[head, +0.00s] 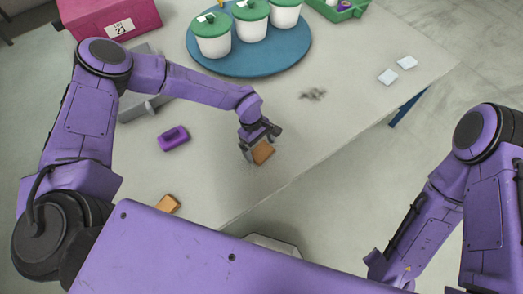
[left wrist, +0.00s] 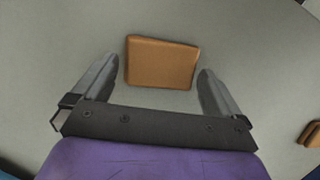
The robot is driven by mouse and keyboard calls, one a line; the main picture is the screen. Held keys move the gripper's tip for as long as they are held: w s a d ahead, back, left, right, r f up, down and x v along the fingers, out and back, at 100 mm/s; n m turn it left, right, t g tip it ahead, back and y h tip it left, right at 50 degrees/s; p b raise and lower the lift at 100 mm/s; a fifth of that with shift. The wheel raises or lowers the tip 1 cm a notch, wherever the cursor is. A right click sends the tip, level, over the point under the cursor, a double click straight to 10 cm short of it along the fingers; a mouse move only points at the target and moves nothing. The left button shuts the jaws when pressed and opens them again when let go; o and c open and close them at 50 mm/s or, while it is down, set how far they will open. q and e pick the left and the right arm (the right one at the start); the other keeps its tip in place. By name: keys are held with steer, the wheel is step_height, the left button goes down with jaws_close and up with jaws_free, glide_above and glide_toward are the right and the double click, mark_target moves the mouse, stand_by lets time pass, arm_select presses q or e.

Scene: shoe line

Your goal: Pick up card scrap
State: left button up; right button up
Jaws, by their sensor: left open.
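A flat orange-brown piece of card scrap (head: 263,152) lies on the table near its front edge. In the left wrist view the card scrap (left wrist: 161,63) sits between and slightly beyond the two fingers. My left gripper (head: 258,149) is open over it, with one finger on each side and a visible gap to the piece; the gripper also shows in the left wrist view (left wrist: 159,88). A second, similar orange-brown piece (head: 167,204) lies at the front left of the table, partly hidden by my body. My right arm shows at the right, but its gripper is out of view.
A blue round tray (head: 251,66) holds several white tubs with green lids. A purple object (head: 173,138) and a grey tray (head: 146,104) lie at the left. A pink box (head: 110,17), a dark debris pile (head: 313,94), two white squares (head: 388,77) and a green crate (head: 350,10) are farther off.

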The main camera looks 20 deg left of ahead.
arm_select(q)
steer(key=shift+d+f, duration=0.15)
steer(key=shift+f, duration=0.35)
steer(key=c, duration=0.7)
steer(key=shift+c, duration=0.2)
